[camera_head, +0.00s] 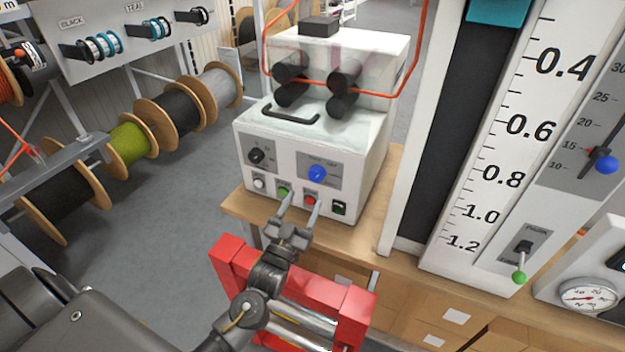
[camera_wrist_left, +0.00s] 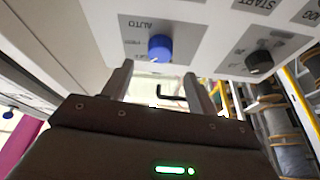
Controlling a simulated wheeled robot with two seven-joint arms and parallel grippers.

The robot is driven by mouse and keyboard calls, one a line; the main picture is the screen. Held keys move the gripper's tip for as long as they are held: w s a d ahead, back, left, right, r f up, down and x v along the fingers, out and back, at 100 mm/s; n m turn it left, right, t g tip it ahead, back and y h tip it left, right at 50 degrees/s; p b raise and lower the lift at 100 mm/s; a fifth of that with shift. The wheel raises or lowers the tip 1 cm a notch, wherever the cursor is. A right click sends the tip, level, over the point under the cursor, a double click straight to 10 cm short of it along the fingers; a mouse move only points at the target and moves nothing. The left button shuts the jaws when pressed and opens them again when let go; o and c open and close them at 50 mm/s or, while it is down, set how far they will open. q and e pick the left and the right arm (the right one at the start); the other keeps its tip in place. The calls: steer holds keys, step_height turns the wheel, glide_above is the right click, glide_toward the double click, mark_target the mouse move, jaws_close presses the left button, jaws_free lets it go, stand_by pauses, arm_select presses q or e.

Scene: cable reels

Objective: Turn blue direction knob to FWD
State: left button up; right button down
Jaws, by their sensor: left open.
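The blue direction knob (camera_head: 317,173) sits on a grey plate on the front panel of the white machine (camera_head: 364,178). It also shows in the left wrist view (camera_wrist_left: 160,47), beyond the fingertips. My left gripper (camera_head: 298,203) is open and empty, in front of the panel, a little below the knob and near the green and red buttons. Its fingers show apart in the left wrist view (camera_wrist_left: 155,84), and the knob is not between them. My right gripper is not in view.
A black knob (camera_head: 256,155) is left of the blue one. A green button (camera_head: 283,191), a red button (camera_head: 309,200) and a black switch (camera_head: 339,208) line the panel's bottom. A red roller frame (camera_head: 355,305) stands below the arm. A tall ruler post (camera_head: 480,190) stands at right.

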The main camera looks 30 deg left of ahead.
mark_target(313, 178)
arm_select(q)
steer(key=p+x, duration=0.1)
steer(key=x, duration=0.6)
steer(key=shift+p, duration=0.35)
steer(key=c, duration=1)
steer(key=shift+m, duration=0.3)
steer(key=m+h, duration=0.1)
steer(key=m, duration=0.2)
steer(key=m+h+p, duration=0.1)
steer(key=m+h, duration=0.1)
steer(key=m, duration=0.1)
steer(key=shift+a+r+g, duration=0.1)
steer(key=shift+a+g, duration=0.1)
steer(key=shift+g, duration=0.1)
steer(key=shift+a+m+g+h+p, duration=0.1)
steer(key=shift+m+g+h+p, duration=0.45)
steer(key=shift+m, duration=0.85)
steer(key=shift+a+m+g+h+p, duration=0.15)
steer(key=shift+m+h+p, duration=0.1)
steer(key=shift+m+h, duration=0.9)
steer(key=shift+d+m+y, duration=0.1)
steer(key=shift+m+y, duration=0.2)
steer(key=shift+m, duration=0.15)
